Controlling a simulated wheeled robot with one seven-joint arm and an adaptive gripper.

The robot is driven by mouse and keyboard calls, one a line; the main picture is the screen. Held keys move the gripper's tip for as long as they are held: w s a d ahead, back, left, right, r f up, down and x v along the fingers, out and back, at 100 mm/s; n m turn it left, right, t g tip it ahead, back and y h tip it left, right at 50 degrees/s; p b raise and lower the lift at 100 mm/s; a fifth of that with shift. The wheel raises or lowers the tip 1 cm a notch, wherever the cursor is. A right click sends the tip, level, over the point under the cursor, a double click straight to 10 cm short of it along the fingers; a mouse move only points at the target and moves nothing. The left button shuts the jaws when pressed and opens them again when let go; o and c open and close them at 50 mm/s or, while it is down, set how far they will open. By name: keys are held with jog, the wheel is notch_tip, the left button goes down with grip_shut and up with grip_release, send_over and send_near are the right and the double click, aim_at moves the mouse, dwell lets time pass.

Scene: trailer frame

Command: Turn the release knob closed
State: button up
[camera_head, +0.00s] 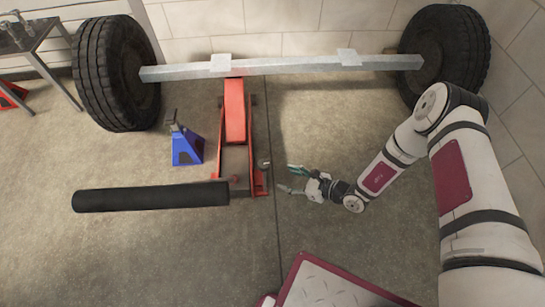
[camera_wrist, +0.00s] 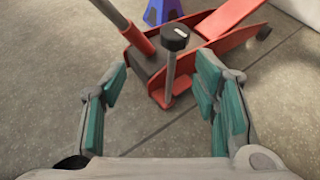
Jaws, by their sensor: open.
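The release knob (camera_wrist: 175,37) is a dark round cap with a small light mark on top. It stands on a grey post at the near side of the red floor jack (camera_wrist: 228,16). The knob shows small in the head view (camera_head: 264,163), beside the rear of the jack (camera_head: 235,112). My gripper (camera_wrist: 163,98) is open, with teal finger pads on either side of the picture and the knob beyond and between them. The fingers do not touch the knob. In the head view my gripper (camera_head: 286,180) is just right of the knob, low over the floor.
The long black jack handle (camera_head: 150,196) sticks out to the left. A blue jack stand (camera_head: 187,148) stands left of the jack. A metal axle (camera_head: 290,66) with two tyres spans the back.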

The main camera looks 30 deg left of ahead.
aim_at(265, 164)
jog(key=shift+m+t, duration=0.3)
jog(key=b+x, duration=0.1)
jog(key=x, duration=0.2)
jog(key=w+b+x, duration=0.1)
jog(key=b+x, duration=0.1)
jog(key=x, duration=0.2)
jog(key=r+b+x, duration=0.1)
jog(key=x, duration=0.3)
jog(key=shift+w+a, duration=0.35)
jog(key=shift+w, duration=0.05)
jog(key=shift+a+f+b, duration=0.15)
jog(key=shift+a+b, duration=0.2)
jog(key=shift+a, duration=0.35)
jog(key=shift+c, duration=0.2)
